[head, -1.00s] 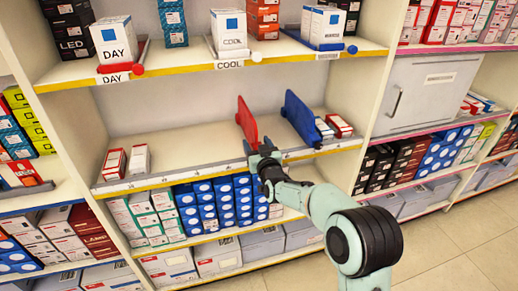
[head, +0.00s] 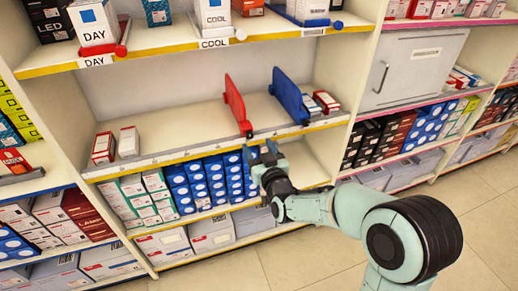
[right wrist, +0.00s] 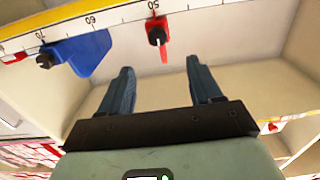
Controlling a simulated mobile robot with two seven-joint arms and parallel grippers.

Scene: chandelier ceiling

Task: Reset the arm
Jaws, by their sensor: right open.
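My right gripper (head: 262,154) is in front of the middle shelf's front rail, just below the red divider's knob. In the right wrist view its two fingers (right wrist: 160,88) are spread apart with nothing between them. The gripper looks apart from both dividers. My left gripper is not in view.
The middle shelf (head: 180,128) has small boxes (head: 103,148) at its left and more boxes (head: 326,101) right of the blue divider. Open floor (head: 310,262) lies in front at the right.

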